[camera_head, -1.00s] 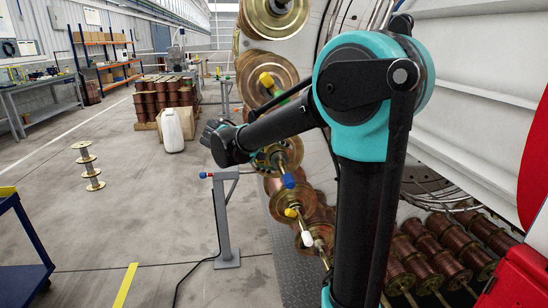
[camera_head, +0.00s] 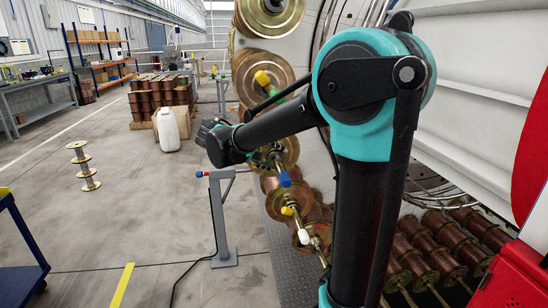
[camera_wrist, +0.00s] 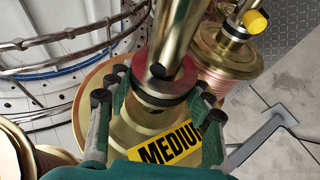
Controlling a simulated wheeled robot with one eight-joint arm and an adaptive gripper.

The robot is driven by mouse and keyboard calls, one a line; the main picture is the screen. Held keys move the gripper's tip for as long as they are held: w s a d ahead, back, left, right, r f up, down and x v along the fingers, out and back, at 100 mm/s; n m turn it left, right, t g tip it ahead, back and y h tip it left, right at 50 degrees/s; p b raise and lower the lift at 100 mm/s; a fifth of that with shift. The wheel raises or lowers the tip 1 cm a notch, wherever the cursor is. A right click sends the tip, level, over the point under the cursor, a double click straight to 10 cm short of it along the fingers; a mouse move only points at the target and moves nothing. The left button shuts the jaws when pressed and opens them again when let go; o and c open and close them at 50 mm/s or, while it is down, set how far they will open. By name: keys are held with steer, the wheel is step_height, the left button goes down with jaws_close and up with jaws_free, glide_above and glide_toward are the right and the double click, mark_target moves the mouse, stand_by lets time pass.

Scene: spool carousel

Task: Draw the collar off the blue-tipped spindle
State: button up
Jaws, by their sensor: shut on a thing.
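The blue-tipped spindle (camera_head: 284,180) sticks out from the carousel in the head view, its blue tip toward the camera. In the wrist view, its brass shaft (camera_wrist: 166,35) runs up out of the picture, so its tip is not seen there. In the head view my gripper (camera_head: 262,156) is small and partly hidden by my wrist, beside the spindle.
A yellow-tipped spindle (camera_head: 263,79) is above, and another (camera_head: 288,211) below. A grey post (camera_head: 220,220) with a cable stands left of the carousel. A yellow MEDIUM label (camera_wrist: 170,148) shows close to my fingers.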

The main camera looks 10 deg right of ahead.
mark_target(284, 182)
steer(key=shift+s+r, duration=0.2)
steer(key=shift+s, duration=3.8)
steer(key=shift+s, duration=4.5)
steer(key=s, duration=0.4)
